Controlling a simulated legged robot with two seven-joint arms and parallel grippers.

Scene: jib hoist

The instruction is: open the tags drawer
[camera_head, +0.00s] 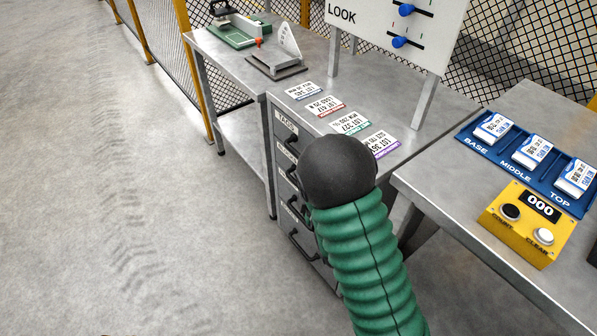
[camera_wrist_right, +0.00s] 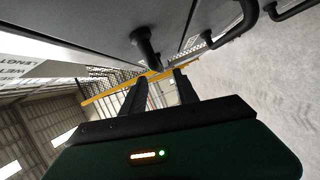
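The tags drawer (camera_head: 282,127) is the top drawer of a grey metal cabinet, with a "TAGS" label and a black handle (camera_head: 289,140) on its front. It looks shut. My right arm, with green bellows and a black rounded end, covers part of the cabinet in the head view and hides my right gripper there. In the right wrist view my right gripper (camera_wrist_right: 158,88) has its two black fingers apart, with nothing visible between them. A black handle (camera_wrist_right: 146,45) on a grey front is just beyond the fingertips; I cannot tell which drawer it belongs to. My left gripper is not in view.
Several lot cards (camera_head: 324,106) lie on the cabinet top below a "LOOK" board (camera_head: 395,25). More drawer handles (camera_head: 300,247) are below. A bench at the right holds a blue tray (camera_head: 475,140) and a yellow counter box (camera_head: 500,236). The floor at left is clear.

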